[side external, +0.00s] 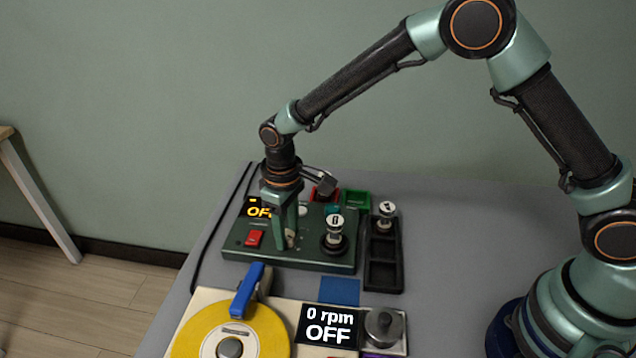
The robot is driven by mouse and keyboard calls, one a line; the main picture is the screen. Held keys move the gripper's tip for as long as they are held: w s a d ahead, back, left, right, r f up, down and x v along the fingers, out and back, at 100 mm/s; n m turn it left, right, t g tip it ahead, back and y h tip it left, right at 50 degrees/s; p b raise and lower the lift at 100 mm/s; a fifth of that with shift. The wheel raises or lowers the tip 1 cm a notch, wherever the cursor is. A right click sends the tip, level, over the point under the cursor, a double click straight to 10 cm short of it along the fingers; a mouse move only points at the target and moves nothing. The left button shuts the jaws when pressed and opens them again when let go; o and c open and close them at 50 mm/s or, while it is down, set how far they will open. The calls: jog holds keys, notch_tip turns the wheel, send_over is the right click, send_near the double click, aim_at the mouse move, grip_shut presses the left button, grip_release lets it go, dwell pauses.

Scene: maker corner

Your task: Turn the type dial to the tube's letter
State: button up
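The green tester box (262,259) stands on the grey table, with a dark display (258,209) showing orange text that reads like "OFF", partly covered by my gripper. A red switch (254,238) is at its left. A tube (334,226) with a white cap stands upright at the right of the box; its cap mark looks like "0" or "D", too small to be sure. My gripper (288,243) points down onto the box's middle, at a small pale knob-like part (292,237), perhaps the type dial. Its letters cannot be read, and whether the fingers touch it is unclear.
A black tray (384,277) right of the box holds another capped tube (387,214). Red (325,190) and green (356,200) bins stand behind. In front are a blue square (339,291) and a yellow disc device (262,327) showing "0 rpm OFF". Table at right is clear.

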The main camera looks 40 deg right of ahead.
jog(key=shift+d, duration=0.15)
grip_shut()
jog(key=shift+w+n, duration=0.1)
jog(key=shift+n, duration=0.2)
jog(key=n, duration=0.5)
jog(key=shift+n, duration=0.3)
jog(key=n, duration=0.5)
jog(key=shift+w+g, duration=0.15)
jog(key=shift+g, duration=0.15)
jog(key=shift+n, duration=0.4)
jog(key=o, duration=0.8)
grip_release()
jog(key=shift+r, duration=0.1)
